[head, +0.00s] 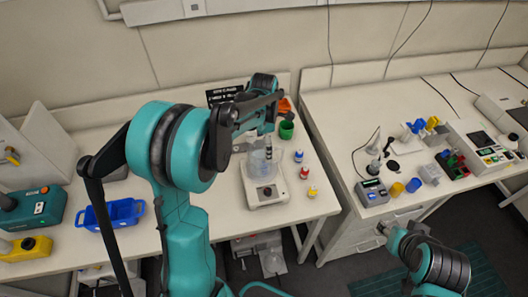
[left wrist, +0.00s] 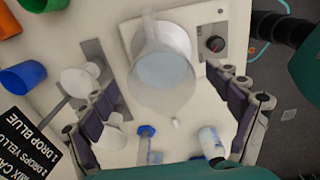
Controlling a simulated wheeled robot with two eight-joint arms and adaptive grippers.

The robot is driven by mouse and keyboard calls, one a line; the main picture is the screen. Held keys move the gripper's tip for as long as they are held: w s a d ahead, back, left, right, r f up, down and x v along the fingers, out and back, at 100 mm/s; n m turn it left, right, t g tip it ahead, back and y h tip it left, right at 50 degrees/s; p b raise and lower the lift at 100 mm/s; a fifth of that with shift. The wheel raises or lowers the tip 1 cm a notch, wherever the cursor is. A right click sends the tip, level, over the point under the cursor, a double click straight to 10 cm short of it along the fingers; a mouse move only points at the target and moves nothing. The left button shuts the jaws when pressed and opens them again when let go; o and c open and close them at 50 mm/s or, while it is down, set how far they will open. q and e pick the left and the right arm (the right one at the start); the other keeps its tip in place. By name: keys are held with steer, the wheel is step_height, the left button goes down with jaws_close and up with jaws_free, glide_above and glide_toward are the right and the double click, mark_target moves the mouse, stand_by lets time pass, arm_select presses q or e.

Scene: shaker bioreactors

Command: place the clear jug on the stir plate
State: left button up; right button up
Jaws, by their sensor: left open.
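The clear jug (head: 259,163) holds pale bluish liquid and appears upright on the top of the white stir plate (head: 267,194). In the left wrist view the jug (left wrist: 162,80) covers much of the round plate top, and the stir plate's dark knob (left wrist: 216,44) shows beside it. My left gripper (left wrist: 160,104) is open, its dark-padded fingers apart on either side of the jug with gaps visible. In the head view my left arm partly hides the jug's top. My right gripper (head: 384,229) is low at the right by the cabinet; its fingers are too small to read.
Small bottles with blue, red (head: 304,173) and yellow caps stand right of the stir plate. A green cup (head: 286,130) is behind it. A blue tray (head: 112,213) lies at the left. The right bench (head: 340,120) is separated by a gap.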

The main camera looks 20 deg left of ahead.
arm_select(q)
steer(key=s+d+r+m+t, duration=0.3)
steer(key=s+d+r+m, duration=0.1)
steer(key=s+r+m, duration=0.55)
steer(key=s+d+m+t, duration=0.3)
steer(key=s+m, duration=0.6)
steer(key=m, duration=0.7)
steer(key=shift+f+t, duration=0.15)
steer(key=shift+t, duration=0.45)
steer(key=shift+f, duration=0.1)
